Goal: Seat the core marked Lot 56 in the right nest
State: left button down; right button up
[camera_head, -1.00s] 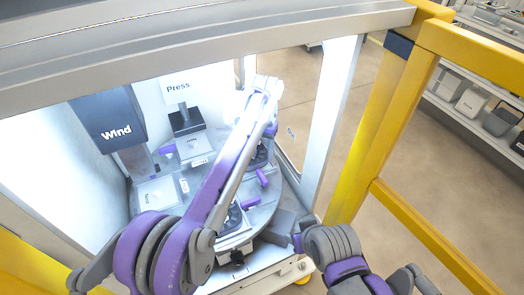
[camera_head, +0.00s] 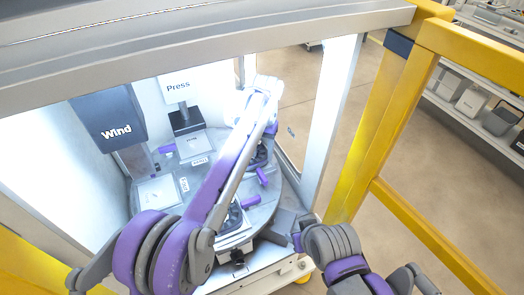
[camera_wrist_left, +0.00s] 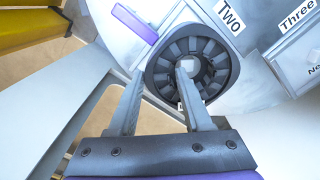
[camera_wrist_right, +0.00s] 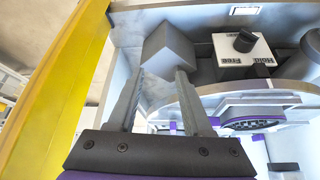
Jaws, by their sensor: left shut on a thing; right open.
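A dark ring-shaped core (camera_wrist_left: 192,62) with slots around its inside fills the middle of the left wrist view. My left gripper (camera_wrist_left: 160,74) is shut on its wall, one finger outside the ring and one in its bore. No lot mark on it can be read. In the head view a dark core (camera_head: 235,216) shows beside my left arm on the round table; its mark is unreadable too. My right gripper (camera_wrist_right: 160,74) is open and empty near a grey block. I cannot tell which place is the right nest.
The round table (camera_head: 173,212) carries label plates, including "Two" (camera_wrist_left: 229,15) and "Three" (camera_wrist_left: 297,18), and purple handles (camera_head: 262,177). The Wind unit (camera_head: 105,118) and Press (camera_head: 184,115) stand behind. A grey block (camera_wrist_right: 168,52) and a Hold/Free box (camera_wrist_right: 243,55) show near my right gripper. Yellow posts (camera_head: 372,130) stand right.

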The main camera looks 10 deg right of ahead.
pick_arm(q)
jog(key=shift+f+b, duration=0.3)
jog(key=shift+f, duration=0.55)
pick_arm(e)
jog(key=shift+s+f, duration=0.2)
jog(key=shift+f, duration=0.25)
pick_arm(q)
jog(key=shift+c, duration=1.3)
grip_release()
jog(key=shift+f, duration=0.1)
jog(key=shift+r+p, duration=1.05)
jog(key=shift+r, duration=1.6)
pick_arm(e)
jog(key=w+r, duration=0.1)
jog(key=r, duration=0.2)
jog(key=shift+w, duration=0.4)
pick_arm(q)
jog(key=shift+f, duration=0.1)
